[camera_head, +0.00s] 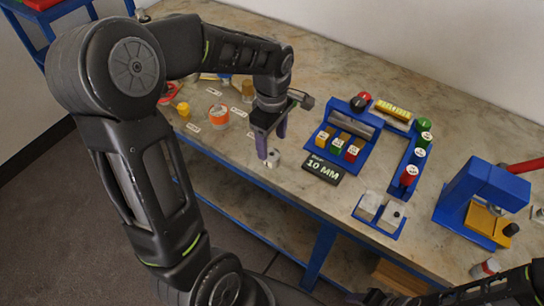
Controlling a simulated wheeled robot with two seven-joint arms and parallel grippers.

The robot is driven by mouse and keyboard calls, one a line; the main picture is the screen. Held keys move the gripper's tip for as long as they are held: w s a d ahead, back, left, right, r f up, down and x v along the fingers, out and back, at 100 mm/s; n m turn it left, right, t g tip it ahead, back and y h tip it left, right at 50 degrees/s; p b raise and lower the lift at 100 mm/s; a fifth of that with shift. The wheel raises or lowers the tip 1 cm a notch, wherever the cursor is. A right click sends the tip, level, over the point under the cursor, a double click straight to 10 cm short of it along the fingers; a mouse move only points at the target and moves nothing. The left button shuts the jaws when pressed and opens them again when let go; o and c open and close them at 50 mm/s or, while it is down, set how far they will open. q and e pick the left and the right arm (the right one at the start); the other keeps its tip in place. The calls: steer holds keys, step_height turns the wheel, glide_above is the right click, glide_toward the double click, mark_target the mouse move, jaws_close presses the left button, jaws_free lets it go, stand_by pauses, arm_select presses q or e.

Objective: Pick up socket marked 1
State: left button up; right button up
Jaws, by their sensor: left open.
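My left gripper (272,147) reaches down over the bench with its purple fingers apart. A small grey metal cylinder (274,157), possibly a socket, stands on the bench right at the fingertips. I cannot tell whether it is between the fingers or just beside them. Several capped cylinders with white labels stand along a blue rail, among them a green one (424,124) and a red one (409,175). Their marks are too small to read, so I cannot tell which piece is marked 1. My right gripper is out of view; only part of that arm shows at the lower right.
A black "10 MM" sign (322,169) lies right of the left gripper. Behind it is a blue tray (345,113) with coloured blocks. A blue holder (366,223) with two grey blocks and a blue press (474,190) stand farther right. An orange-and-white roll (218,117) is at left.

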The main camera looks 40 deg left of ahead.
mark_target(271, 155)
arm_select(q)
steer(key=shift+f, duration=0.35)
steer(key=shift+s+f+p, duration=0.1)
steer(key=shift+f+p, duration=0.35)
steer(key=shift+f, duration=2.15)
jaws_close()
